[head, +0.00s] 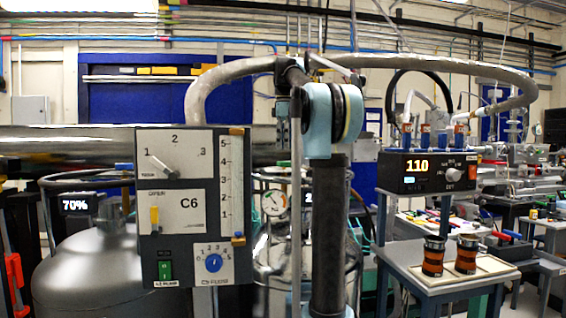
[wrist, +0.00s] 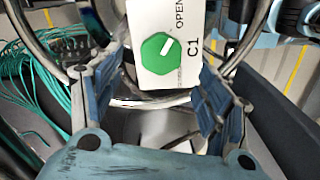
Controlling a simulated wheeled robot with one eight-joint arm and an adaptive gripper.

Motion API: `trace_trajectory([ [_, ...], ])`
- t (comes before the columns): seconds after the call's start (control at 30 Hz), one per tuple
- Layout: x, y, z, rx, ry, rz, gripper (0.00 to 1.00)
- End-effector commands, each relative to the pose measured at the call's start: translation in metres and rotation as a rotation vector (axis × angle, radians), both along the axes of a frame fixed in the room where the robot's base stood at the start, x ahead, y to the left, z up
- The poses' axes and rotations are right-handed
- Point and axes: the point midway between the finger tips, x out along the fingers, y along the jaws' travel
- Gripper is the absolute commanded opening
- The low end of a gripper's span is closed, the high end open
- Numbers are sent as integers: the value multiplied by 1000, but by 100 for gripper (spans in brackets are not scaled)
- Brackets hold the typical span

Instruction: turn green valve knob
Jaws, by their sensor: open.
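The green valve knob (wrist: 160,50) shows in the wrist view, on a white plate (wrist: 186,72) marked "OPEN" and "C1". My gripper (wrist: 150,80) is open, with one blue-grey finger on each side of the picture and nothing between the pads. The knob and plate appear beyond the fingertips, near the upper middle of the gap, and no finger visibly touches the knob. The head view shows neither the green knob nor my gripper clearly.
A grey C6 panel (head: 178,225) with a blue dial and green switch stands left of my arm in the head view. Teal cables (wrist: 50,75) lie left in the wrist view.

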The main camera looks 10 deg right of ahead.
Motion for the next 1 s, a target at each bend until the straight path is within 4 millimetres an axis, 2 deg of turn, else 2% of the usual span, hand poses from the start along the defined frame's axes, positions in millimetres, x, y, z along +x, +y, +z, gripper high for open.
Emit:
trace_trajectory([
  [0.2, -1, 0, -34, 0, 0, 0, 70],
  [0.4, 0, 0, -54, 0, 0, 0, 70],
  [0.83, 0, 1, -61, 0, 0, 1, 70],
  [1.0, 0, 1, -61, 0, 0, 2, 31],
])
